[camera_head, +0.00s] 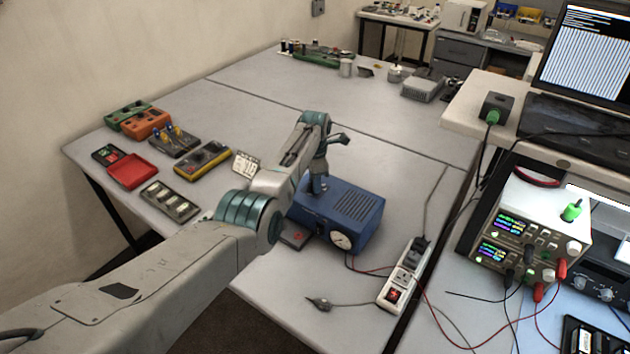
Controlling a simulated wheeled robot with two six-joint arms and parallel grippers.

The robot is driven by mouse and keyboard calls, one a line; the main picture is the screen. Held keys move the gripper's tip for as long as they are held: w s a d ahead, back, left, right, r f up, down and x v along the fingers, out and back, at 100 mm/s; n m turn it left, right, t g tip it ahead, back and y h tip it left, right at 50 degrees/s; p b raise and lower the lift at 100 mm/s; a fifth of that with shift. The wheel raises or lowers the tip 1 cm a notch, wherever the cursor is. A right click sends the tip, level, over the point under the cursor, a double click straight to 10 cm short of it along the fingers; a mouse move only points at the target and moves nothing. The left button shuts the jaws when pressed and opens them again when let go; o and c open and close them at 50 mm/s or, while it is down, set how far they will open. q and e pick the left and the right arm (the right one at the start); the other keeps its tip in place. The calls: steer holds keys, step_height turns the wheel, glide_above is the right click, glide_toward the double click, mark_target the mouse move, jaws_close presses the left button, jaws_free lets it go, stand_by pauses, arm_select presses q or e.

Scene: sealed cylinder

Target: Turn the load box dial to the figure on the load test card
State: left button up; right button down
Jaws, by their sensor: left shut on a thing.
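The load box is a blue box (352,207) with a slotted top and a round white gauge (341,241) on its front. It stands on the grey table. My left gripper (318,188) points down at the left part of its top and is shut on the dial there. The gripper and arm hide most of the dial, and its setting cannot be read. A small white card (245,164) with dark figures stands just behind my left arm, likely the load test card. Its figures are too small to read surely. My right gripper is out of view.
A white power strip (404,272) and cables lie right of the load box. A yellow meter (203,159), a red tray (133,171) and other small boxes sit at the left. Stacked power supplies (528,225) stand at the right.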

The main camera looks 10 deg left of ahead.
arm_select(q)
steer(key=o, duration=0.9)
steer(key=shift+w+r, duration=0.1)
steer(key=shift+r, duration=0.1)
steer(key=shift+o, duration=0.3)
steer(key=shift+f, duration=0.1)
step_height(320, 180, up, 11)
steer(key=b, duration=0.4)
steer(key=shift+f, duration=0.15)
